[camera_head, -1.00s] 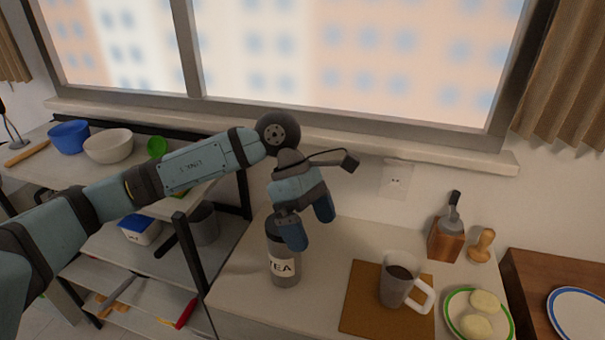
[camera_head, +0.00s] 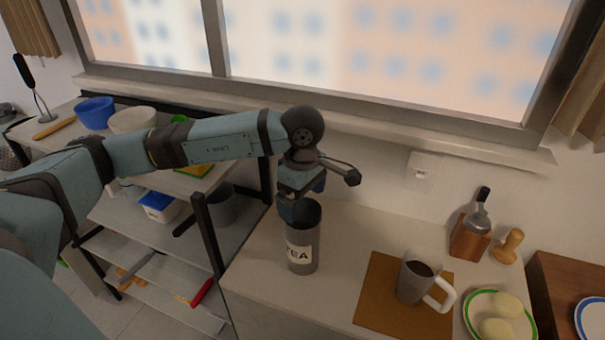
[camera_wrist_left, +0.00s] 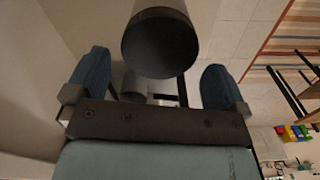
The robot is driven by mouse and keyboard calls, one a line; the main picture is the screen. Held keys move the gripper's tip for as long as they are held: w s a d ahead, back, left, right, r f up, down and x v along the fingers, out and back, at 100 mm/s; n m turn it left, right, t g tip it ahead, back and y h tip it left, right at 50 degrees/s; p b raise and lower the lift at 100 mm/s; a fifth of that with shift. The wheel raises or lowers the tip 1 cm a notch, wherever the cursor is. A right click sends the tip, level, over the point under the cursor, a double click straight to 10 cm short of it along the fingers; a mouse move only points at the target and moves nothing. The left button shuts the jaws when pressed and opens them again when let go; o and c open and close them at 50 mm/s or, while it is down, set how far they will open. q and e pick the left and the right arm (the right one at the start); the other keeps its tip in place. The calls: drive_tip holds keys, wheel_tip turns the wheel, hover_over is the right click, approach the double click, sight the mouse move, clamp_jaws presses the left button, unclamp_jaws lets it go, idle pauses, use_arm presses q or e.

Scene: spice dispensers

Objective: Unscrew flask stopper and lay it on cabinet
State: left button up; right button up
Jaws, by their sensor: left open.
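The flask (camera_head: 303,258) is a grey cylinder with a white TEA label, standing upright on the white cabinet top (camera_head: 345,235). Its dark stopper (camera_head: 303,214) is on top. My left gripper (camera_head: 303,195) is open just behind and above the stopper in the head view, its blue fingers partly hidden by the flask. In the left wrist view, the dark stopper end (camera_wrist_left: 160,45) shows ahead, between the lines of the two open fingers (camera_wrist_left: 156,85). Nothing is held, and I cannot tell whether a finger touches the stopper. My right gripper is not in view.
A brown mat (camera_head: 375,300) with a grey mug (camera_head: 414,280) lies right of the flask. A green-rimmed plate (camera_head: 480,325), a wooden block (camera_head: 469,238) and a wooden stamp-like piece (camera_head: 508,246) stand further right. Shelves (camera_head: 165,265) are on the left. Cabinet top between flask and mat is clear.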

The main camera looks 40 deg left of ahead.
sight(303, 209)
use_arm(q)
drive_tip(key=shift+f, duration=1.9)
drive_tip(key=c, duration=0.7)
drive_tip(key=n, duration=0.4)
drive_tip(key=shift+b, duration=0.3)
drive_tip(key=shift+c, duration=0.2)
drive_tip(key=n, duration=0.5)
drive_tip(key=shift+r, duration=0.1)
drive_tip(key=n, duration=0.9)
drive_tip(key=shift+r, duration=0.1)
